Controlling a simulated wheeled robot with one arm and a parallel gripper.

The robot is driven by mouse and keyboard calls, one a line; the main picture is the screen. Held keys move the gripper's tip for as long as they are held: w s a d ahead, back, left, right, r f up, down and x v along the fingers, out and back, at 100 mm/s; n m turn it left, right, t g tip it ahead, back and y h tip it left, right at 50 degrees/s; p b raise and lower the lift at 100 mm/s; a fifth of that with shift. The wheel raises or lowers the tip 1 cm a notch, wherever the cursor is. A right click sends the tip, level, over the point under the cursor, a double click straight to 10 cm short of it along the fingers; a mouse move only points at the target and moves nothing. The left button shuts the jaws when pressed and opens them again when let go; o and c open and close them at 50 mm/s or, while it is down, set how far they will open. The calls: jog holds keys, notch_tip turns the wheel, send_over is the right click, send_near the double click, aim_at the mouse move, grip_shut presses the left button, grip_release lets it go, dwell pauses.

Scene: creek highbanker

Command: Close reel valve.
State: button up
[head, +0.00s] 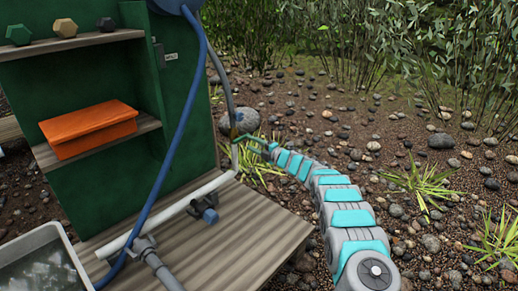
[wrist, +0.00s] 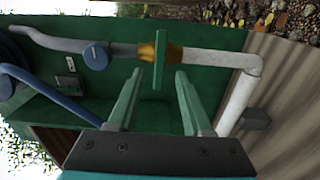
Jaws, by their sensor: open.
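A brass-coloured valve (wrist: 166,52) with a flat green lever (wrist: 160,62) sits in the pipe line beside the green cabinet. In the wrist view the lever stands crosswise to the pipe. My gripper (wrist: 160,73) is open, and the lever's near part appears between its two green fingers. I cannot tell whether either finger touches it. In the head view my gripper (head: 246,141) is small at the end of my arm, near the upright pipe, and the brass valve (head: 238,117) shows just above. Which way the lever turns is not visible.
A blue hose (head: 182,120) hangs before the cabinet (head: 190,90). An orange box (head: 88,128) rests on a shelf. Pebbly ground lies right.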

jog(key=shift+v, duration=1.85)
